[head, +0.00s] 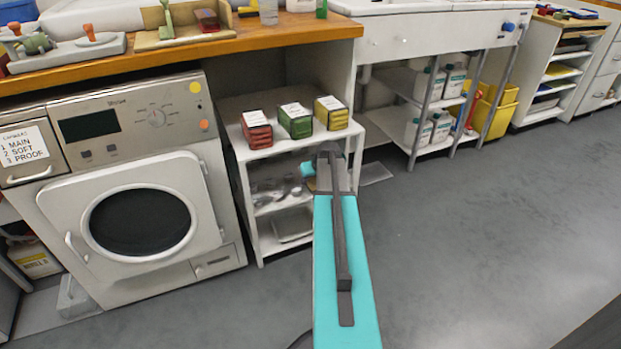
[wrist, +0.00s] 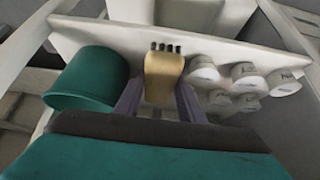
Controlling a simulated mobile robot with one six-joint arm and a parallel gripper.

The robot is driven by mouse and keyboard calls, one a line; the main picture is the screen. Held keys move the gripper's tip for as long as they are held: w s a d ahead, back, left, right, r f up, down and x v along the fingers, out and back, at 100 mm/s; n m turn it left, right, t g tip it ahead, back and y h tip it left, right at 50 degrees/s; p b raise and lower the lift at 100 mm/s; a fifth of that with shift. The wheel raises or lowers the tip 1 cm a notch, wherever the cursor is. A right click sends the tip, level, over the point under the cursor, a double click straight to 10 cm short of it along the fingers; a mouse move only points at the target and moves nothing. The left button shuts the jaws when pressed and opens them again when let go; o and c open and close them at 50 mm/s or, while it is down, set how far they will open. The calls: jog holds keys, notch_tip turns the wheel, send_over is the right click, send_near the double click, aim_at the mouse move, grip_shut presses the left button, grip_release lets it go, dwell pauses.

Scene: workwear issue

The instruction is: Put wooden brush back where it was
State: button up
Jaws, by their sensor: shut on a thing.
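The wooden brush (wrist: 163,75) shows in the wrist view, a tan wooden block with a few dark bristle tufts at its far end. My gripper (wrist: 160,98) is shut on it, with one grey-purple finger on each side. The brush is in front of a white shelf board (wrist: 225,45); I cannot tell whether it touches the board. In the head view my arm reaches towards the small white shelf unit (head: 249,205) beside the washing machine.
In the wrist view a green round tub (wrist: 88,80) is close left of the brush, and several white labelled containers (wrist: 204,72) are close right. In the head view, red (head: 256,128), green (head: 295,120) and yellow (head: 330,112) packs stand on the shelf unit. Floor on the right is clear.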

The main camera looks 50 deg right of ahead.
aim_at(312, 179)
jog(key=shift+w+d+f+b, duration=0.25)
jog(key=shift+w+f+b, duration=0.05)
jog(key=shift+w, duration=0.25)
jog(key=shift+w+d+f+b, duration=0.2)
jog(key=shift+w+f+b, duration=0.05)
jog(key=shift+w, duration=0.25)
jog(key=shift+f, duration=0.2)
jog(key=shift+f, duration=0.15)
jog(key=o, duration=0.7)
jog(key=p+v, duration=0.2)
jog(key=v, duration=0.3)
jog(key=shift+a+r, duration=0.1)
jog(key=shift+r, duration=0.2)
jog(key=s+a+p, duration=0.1)
jog(key=s, duration=0.2)
jog(key=s+a+p, duration=0.1)
jog(key=s+a, duration=0.1)
jog(key=s, duration=0.2)
jog(key=s+a+p, duration=0.1)
jog(key=s, duration=0.3)
jog(key=shift+a+f, duration=0.15)
jog(key=shift+a, duration=0.05)
